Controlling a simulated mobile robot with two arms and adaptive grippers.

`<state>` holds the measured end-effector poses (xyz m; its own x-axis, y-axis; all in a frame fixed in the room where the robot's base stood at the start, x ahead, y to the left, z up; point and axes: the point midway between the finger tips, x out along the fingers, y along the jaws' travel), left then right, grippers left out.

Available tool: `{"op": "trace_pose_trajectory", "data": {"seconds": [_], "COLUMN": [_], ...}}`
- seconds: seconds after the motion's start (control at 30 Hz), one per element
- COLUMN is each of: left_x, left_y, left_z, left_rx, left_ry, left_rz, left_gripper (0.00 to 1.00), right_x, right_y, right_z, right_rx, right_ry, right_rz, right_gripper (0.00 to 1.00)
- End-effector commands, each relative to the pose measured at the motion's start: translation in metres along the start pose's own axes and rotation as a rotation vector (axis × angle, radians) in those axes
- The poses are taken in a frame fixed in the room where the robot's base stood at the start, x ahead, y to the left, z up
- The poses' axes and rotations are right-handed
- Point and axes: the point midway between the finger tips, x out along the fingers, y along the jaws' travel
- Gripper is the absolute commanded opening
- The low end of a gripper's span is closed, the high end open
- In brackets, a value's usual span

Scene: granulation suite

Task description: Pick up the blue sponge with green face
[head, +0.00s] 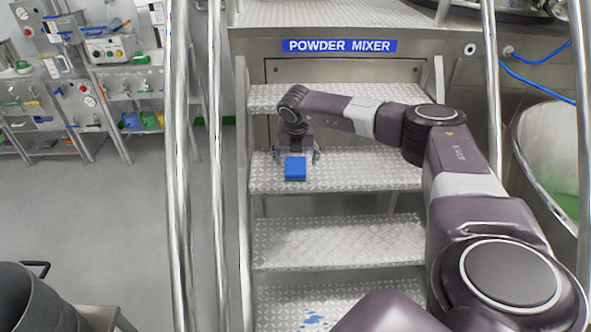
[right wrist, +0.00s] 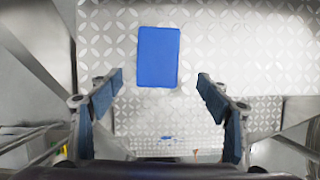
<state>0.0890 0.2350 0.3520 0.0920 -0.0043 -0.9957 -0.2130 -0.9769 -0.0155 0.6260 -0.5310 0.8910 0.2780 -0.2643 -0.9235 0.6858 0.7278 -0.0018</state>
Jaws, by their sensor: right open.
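The blue sponge (head: 295,168) lies on a metal stair tread below the powder mixer sign. In the right wrist view the sponge (right wrist: 158,57) shows a plain blue upper face; no green face is visible. My right gripper (head: 296,156) is just above and behind the sponge in the head view. In the right wrist view its two fingers (right wrist: 160,88) are spread wide, with the sponge beyond them and roughly centred in the gap. Nothing is between the fingertips. My left gripper is not in view.
The patterned tread (head: 370,177) is bare to the right of the sponge. Steel handrails (head: 216,180) flank the stairs. Blue marks (head: 314,320) show on a lower step. A dark drum (head: 35,300) stands at lower left, and benches with equipment (head: 140,85) stand at the back left.

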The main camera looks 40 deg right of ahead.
Motion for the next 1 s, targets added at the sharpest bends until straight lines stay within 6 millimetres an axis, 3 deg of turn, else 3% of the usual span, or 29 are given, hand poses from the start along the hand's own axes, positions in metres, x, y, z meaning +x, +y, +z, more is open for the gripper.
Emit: {"op": "trace_pose_trajectory", "data": {"seconds": [0.53, 0.97, 1.0], "left_x": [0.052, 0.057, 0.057], "left_y": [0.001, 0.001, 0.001], "left_z": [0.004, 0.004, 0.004], "left_rx": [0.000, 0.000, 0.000], "left_ry": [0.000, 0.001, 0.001], "left_rz": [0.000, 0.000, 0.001], "left_gripper": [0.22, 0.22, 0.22], "right_x": [0.055, 0.060, 0.060], "right_y": [0.004, 0.004, 0.004], "right_z": [-0.003, -0.002, -0.002], "right_rx": [0.001, 0.001, 0.001], "right_ry": [-0.001, 0.000, 0.000], "right_rz": [0.001, 0.002, 0.002], "right_gripper": [0.71, 0.71, 0.68]}}
